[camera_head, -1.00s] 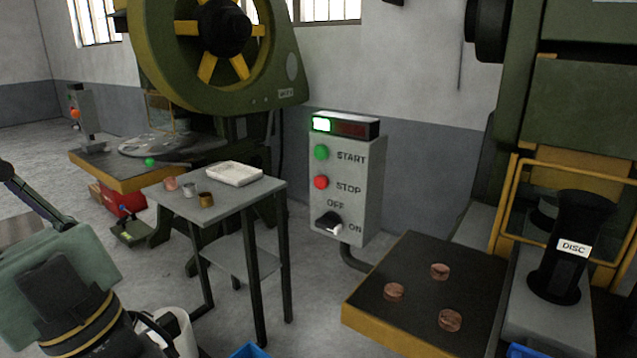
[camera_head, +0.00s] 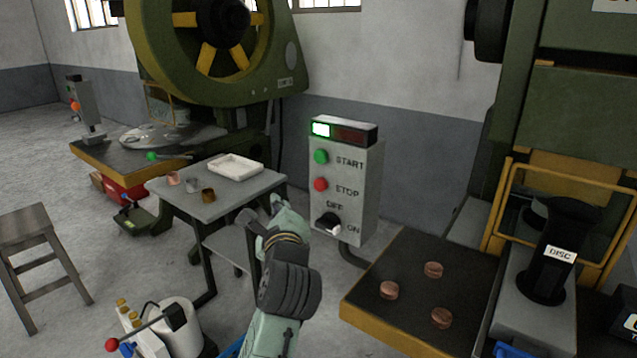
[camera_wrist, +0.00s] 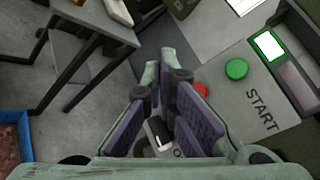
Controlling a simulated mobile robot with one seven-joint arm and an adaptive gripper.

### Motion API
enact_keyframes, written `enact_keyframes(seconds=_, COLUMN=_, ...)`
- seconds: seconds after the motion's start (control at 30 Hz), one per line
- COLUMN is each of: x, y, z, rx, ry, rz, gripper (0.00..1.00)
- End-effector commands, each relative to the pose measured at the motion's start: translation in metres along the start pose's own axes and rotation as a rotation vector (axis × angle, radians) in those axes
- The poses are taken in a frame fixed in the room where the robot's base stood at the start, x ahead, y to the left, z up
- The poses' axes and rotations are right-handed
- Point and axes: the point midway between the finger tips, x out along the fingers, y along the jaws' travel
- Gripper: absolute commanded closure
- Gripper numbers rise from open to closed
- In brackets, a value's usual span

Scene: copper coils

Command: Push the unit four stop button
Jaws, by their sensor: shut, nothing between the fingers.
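A grey control box (camera_head: 346,210) on the wall side has a red STOP button (camera_head: 320,184), a green START button (camera_head: 320,157) and a dark OFF/ON switch (camera_head: 328,222). Its top indicator (camera_head: 321,129) is lit green. I can read no unit number on it. My gripper (camera_head: 272,208) is shut and empty, in front of the box and to its lower left, apart from the button in the head view. In the wrist view the red button (camera_wrist: 201,90) shows just right of my gripper's fingertips (camera_wrist: 167,72), partly hidden by a finger.
A small grey table (camera_head: 215,207) with a white tray (camera_head: 235,167) and small metal pieces stands left of my arm. A dark-topped bench (camera_head: 405,300) with copper coils lies right. Another control box (camera_head: 85,108) with an orange-red button stands far left. A stool (camera_head: 30,225) is at left.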

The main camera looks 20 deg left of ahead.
Motion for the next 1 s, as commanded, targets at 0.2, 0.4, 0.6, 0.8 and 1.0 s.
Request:
enact_keyframes(seconds=0.2, x=0.000, y=0.001, z=-0.001, rx=0.006, ry=0.002, rz=0.002, gripper=1.00)
enact_keyframes(seconds=0.4, x=0.003, y=-0.003, z=-0.003, rx=0.004, ry=0.003, rz=0.000, gripper=1.00)
enact_keyframes(seconds=0.6, x=0.017, y=-0.015, z=-0.013, rx=0.004, ry=0.004, rz=0.000, gripper=1.00)
enact_keyframes(seconds=0.8, x=0.037, y=-0.029, z=-0.027, rx=0.003, ry=0.004, rz=0.001, gripper=1.00)
enact_keyframes(seconds=1.0, x=0.053, y=-0.040, z=-0.040, rx=0.003, ry=0.003, rz=-0.001, gripper=1.00)
